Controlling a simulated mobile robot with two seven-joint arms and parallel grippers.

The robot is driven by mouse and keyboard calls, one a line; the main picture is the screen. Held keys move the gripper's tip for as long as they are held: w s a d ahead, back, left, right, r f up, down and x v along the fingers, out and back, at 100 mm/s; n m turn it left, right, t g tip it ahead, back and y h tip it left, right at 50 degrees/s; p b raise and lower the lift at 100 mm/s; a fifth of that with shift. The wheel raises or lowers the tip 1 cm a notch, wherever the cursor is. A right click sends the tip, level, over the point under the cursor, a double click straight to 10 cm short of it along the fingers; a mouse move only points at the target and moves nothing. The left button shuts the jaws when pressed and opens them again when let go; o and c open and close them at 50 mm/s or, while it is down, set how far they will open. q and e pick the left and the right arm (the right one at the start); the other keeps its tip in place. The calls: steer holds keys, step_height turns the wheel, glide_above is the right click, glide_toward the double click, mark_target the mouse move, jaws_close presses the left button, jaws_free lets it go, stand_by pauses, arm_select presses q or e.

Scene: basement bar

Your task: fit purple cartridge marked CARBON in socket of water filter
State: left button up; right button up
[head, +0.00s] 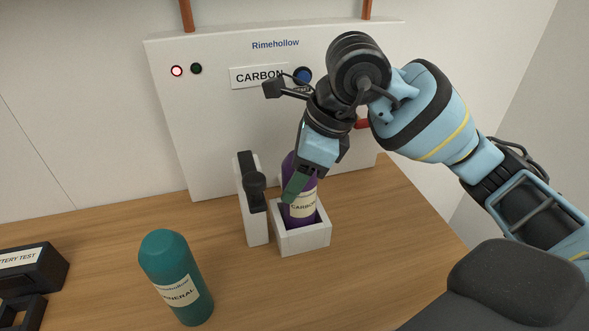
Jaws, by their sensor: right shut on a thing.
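The purple cartridge (302,208) with a cream CARBON label stands nearly upright, its lower end inside the open white square socket (303,241). My right gripper (299,187) comes down from above and is shut on its upper part. The gripper hides part of the cartridge top. I cannot tell whether the cartridge rests on the socket floor. The water filter's white panel (215,115) stands behind, with the name Rimehollow and a CARBON sign (258,76). My left gripper is not in view.
A white upright with a black lever (252,195) stands just left of the socket. A teal MINERAL cartridge (175,275) stands at the front left. A black battery tester (30,270) is at the far left. The panel has a glowing red light (177,71) and a dark green one (196,69).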

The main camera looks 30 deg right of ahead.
stand_by(0.4)
steer(key=o, duration=1.6)
steer(key=shift+o, duration=0.2)
steer(key=shift+v, duration=3.95)
steer(key=shift+s, duration=0.1)
